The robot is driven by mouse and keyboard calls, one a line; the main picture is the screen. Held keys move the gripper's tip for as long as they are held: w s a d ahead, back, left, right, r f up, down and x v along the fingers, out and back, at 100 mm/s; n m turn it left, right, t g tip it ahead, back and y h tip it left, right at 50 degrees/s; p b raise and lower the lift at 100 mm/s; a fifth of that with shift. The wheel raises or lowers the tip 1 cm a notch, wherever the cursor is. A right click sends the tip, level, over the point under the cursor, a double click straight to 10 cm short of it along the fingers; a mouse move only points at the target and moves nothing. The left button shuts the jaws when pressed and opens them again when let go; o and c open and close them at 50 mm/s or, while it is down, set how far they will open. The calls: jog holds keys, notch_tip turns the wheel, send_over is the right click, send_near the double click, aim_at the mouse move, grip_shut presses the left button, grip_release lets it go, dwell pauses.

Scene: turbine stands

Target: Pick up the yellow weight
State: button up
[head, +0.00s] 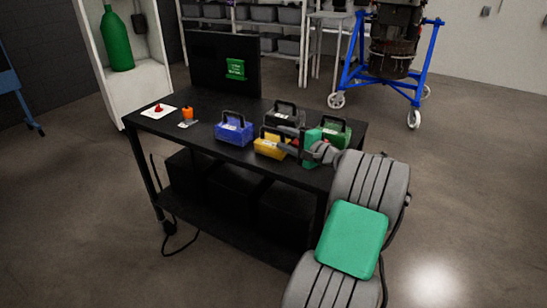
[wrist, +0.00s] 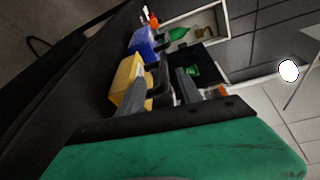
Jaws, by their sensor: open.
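The yellow weight (head: 265,149) is a block with a black handle on top. It stands upright near the front edge of the black table, between the blue weight and my gripper. My gripper (head: 286,149) is open and level with the weight, just to its right, with its fingers pointing left at the handle. In the wrist view the yellow weight (wrist: 126,82) appears turned sideways. Its black handle (wrist: 157,82) lies ahead of the gap between my fingers (wrist: 166,84). I cannot tell whether a finger touches the handle.
A blue weight (head: 233,132) stands to the left, a dark weight (head: 285,111) behind, and a green weight (head: 340,130) to the right, close to my gripper. A monitor (head: 222,62) stands at the table's back. A small orange object (head: 188,113) sits farther left.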

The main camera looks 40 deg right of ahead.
aim_at(278, 132)
jog(key=shift+s+d+m+t, duration=0.15)
jog(key=shift+s+d+m, duration=0.05)
jog(key=shift+d, duration=0.2)
jog(key=shift+s+d+m+t, duration=0.15)
jog(key=shift+d+m, duration=0.05)
jog(key=shift+d, duration=0.15)
jog(key=w, duration=0.7)
jog(key=shift+w+a+f, duration=0.15)
jog(key=shift+w+a, duration=0.1)
jog(key=shift+a, duration=0.15)
jog(key=shift+c, duration=0.3)
grip_shut()
